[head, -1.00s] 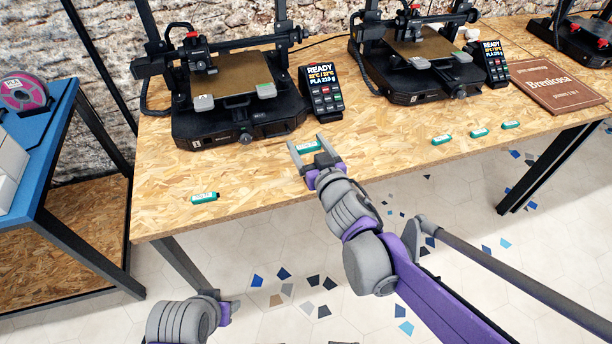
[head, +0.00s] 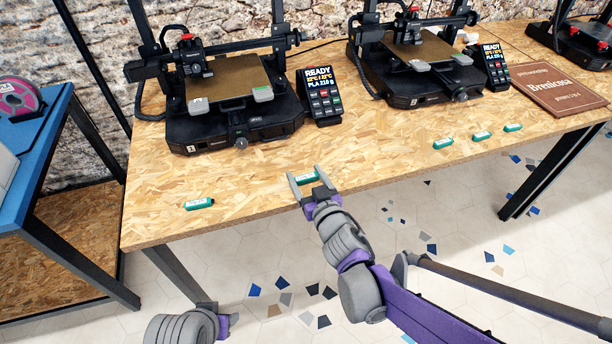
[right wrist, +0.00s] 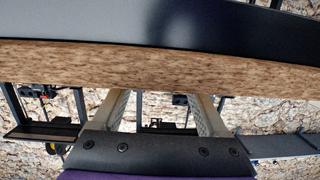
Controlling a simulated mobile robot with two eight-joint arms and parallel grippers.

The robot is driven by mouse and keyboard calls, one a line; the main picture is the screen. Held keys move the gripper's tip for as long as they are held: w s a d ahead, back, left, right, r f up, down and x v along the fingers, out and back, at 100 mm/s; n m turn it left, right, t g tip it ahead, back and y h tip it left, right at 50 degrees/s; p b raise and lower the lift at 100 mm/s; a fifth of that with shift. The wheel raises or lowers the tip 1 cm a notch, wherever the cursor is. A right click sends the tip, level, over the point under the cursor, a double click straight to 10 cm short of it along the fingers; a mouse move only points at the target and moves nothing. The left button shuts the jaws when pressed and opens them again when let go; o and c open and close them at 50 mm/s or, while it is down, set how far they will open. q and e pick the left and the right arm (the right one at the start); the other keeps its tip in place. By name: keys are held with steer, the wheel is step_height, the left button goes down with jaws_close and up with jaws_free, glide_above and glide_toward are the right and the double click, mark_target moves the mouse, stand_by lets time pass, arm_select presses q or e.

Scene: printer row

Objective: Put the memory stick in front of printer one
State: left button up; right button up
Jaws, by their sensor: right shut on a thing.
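My right gripper (head: 305,181) is shut on a teal memory stick (head: 308,177), between the left printer and the table's front edge. I cannot tell whether the stick touches the table. In the right wrist view the two fingers (right wrist: 165,112) show, but the stick cannot be made out. The left printer (head: 238,132) and the right printer (head: 425,82) stand at the back of the table; their number labels are too small to read surely.
Another teal stick (head: 199,203) lies on the wooden table (head: 160,225) in front of the left printer. Three more (head: 443,143) lie in front of the right printer. A display (head: 320,95) stands beside the left printer. A brown sign (head: 560,88) lies at right.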

steer(key=o, duration=1.2)
steer(key=shift+f, duration=0.1)
steer(key=shift+r, duration=0.2)
steer(key=p+v, duration=0.1)
steer(key=v, duration=1.1)
steer(key=s+d+f+m+g+h, duration=0.2)
steer(key=s+d+f+g+h, duration=0.15)
steer(key=d, duration=0.35)
steer(key=s+d+f+m+g+h, duration=0.2)
steer(key=s+d+f+m+h, duration=0.15)
steer(key=d, duration=0.35)
steer(key=s+f+n+g+y, duration=0.1)
steer(key=s+f+g, duration=0.3)
steer(key=s, duration=0.8)
steer(key=shift+a+g, duration=0.3)
steer(key=shift+g, duration=0.35)
